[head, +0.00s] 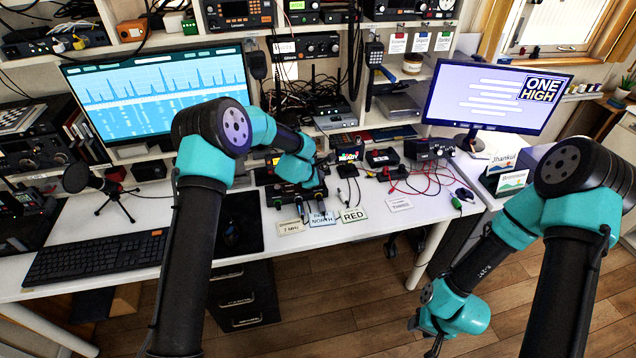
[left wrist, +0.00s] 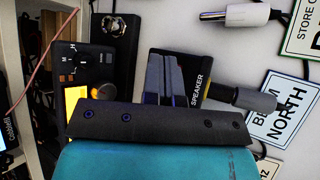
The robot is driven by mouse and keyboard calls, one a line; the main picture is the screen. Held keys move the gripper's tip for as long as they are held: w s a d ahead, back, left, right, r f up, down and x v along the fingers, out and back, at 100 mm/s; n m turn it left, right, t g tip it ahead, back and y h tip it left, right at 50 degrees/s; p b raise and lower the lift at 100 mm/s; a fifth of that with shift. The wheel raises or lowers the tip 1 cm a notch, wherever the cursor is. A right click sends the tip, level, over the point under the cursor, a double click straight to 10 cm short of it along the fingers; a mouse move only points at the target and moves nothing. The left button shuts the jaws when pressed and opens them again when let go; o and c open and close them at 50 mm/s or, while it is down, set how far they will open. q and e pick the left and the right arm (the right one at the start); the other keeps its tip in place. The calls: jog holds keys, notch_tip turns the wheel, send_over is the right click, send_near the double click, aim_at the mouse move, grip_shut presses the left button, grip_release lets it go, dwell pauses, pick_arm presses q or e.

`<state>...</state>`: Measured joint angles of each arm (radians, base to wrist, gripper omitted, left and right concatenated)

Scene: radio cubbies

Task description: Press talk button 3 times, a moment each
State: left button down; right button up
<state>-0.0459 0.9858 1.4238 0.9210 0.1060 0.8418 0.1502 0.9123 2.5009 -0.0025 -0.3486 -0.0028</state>
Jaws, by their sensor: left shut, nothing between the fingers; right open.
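My left gripper (head: 310,188) is low over the desk among small black boxes, its fingers small and partly hidden in the head view. In the left wrist view its shut fingers (left wrist: 163,78) are over a black box labelled SPEAKER (left wrist: 198,85), with nothing between them. I cannot tell whether they touch the box. I cannot make out a talk button in either view; the fingers and wrist cover part of this area. My right gripper (head: 424,338) is open and empty, hanging low over the floor in front of the desk.
A grey plug (left wrist: 255,98) sits at the speaker box's side. A radio with a lit orange screen (left wrist: 76,98) and a black box with a metal jack (left wrist: 115,27) are near. A BEAM NORTH sign (head: 322,218) and RED sign (head: 353,214) stand at the desk's front. The keyboard (head: 95,258) is left.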

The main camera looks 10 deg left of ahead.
pick_arm(q)
jog(key=shift+f, duration=0.4)
dwell(1.1)
jog(key=shift+r, duration=0.8)
jog(key=shift+r, duration=2.55)
dwell(1.1)
